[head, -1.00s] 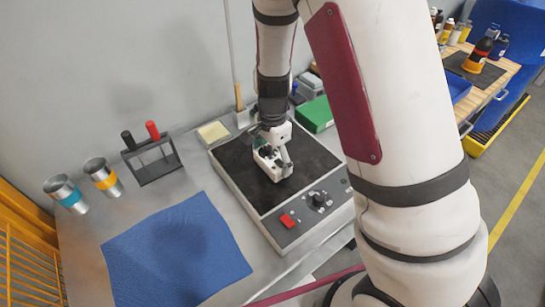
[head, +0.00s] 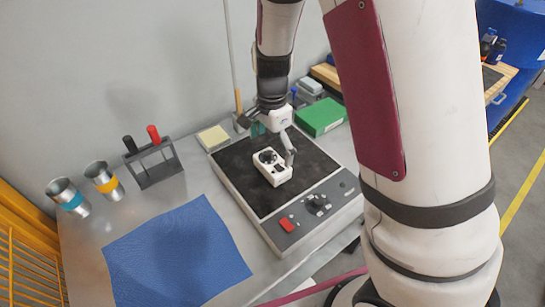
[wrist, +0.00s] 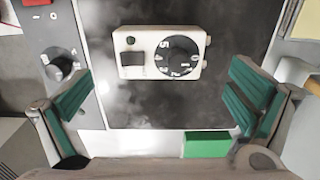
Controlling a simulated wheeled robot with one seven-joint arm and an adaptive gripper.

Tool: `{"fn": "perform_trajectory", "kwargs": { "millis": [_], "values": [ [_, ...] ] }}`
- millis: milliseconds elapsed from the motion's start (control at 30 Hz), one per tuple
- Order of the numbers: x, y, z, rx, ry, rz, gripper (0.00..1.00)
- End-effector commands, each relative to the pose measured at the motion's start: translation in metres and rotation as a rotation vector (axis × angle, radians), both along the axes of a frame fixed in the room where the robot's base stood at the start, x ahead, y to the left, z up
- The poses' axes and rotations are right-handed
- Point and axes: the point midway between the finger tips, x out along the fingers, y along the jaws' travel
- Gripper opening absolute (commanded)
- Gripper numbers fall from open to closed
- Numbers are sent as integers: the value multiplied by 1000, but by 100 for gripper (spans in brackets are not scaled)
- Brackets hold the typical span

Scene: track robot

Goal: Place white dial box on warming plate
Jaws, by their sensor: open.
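The white dial box (head: 272,167) lies on the black top of the warming plate (head: 243,187), with its black dial facing up. In the wrist view the white dial box (wrist: 161,53) rests flat on the dark plate surface (wrist: 150,105), clear of the plate's edges. My gripper (head: 270,140) is just behind and above the box. Its green-padded fingers (wrist: 158,100) are spread wide apart and empty, and they do not touch the box.
The plate's front panel has a red switch (head: 287,224) and a black knob (head: 318,204). A green box (head: 320,117) stands behind right. A blue mat (head: 177,253), two metal cups (head: 104,178) and a rack (head: 153,163) are to the left.

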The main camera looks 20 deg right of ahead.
Motion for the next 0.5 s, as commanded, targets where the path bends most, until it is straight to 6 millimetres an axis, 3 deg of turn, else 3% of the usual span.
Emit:
{"fn": "perform_trajectory", "kwargs": {
  "millis": [200,500],
  "values": [
    [0,0,41,0,-3,2,100],
    [0,0,60,-1,1,1,100]
  ]
}}
